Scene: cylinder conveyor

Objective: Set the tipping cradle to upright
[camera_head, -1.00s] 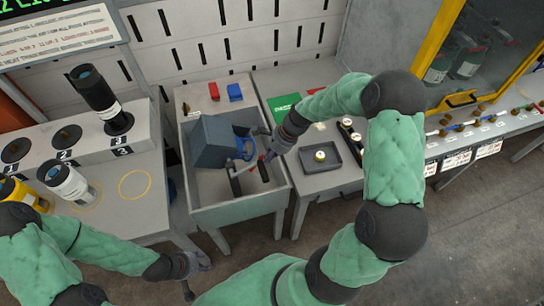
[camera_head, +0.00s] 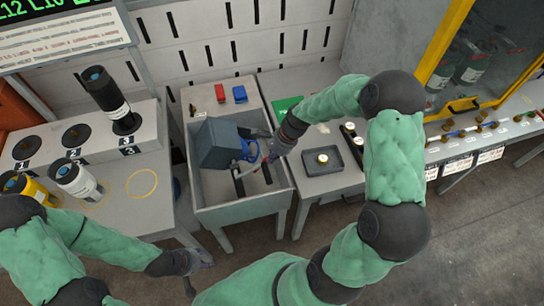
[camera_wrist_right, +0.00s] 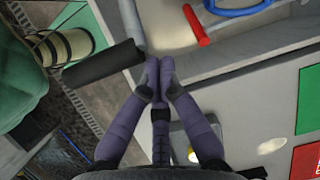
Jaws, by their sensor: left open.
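The tipping cradle (camera_head: 217,143) is a blue-grey box, tilted, in a grey open-topped trough (camera_head: 240,209). A blue ring (camera_head: 250,150) sits at its right side. A grey bar with a black grip (camera_wrist_right: 103,65) and a bar with a red grip (camera_wrist_right: 196,25) show in the right wrist view, with part of the blue ring (camera_wrist_right: 238,5). My right gripper (camera_wrist_right: 160,65) has its fingertips together with nothing seen between them, just right of the black grip. In the head view my right gripper (camera_head: 267,158) is over the trough's right part. My left gripper (camera_head: 197,264) is open, low in front of the left table.
A black cylinder (camera_head: 105,92) stands on a holder block at left; white (camera_head: 76,180) and yellow (camera_head: 27,187) cylinders are near it. Red (camera_head: 219,93) and blue (camera_head: 239,94) blocks lie behind the trough. A dark tray (camera_head: 322,161) is to its right.

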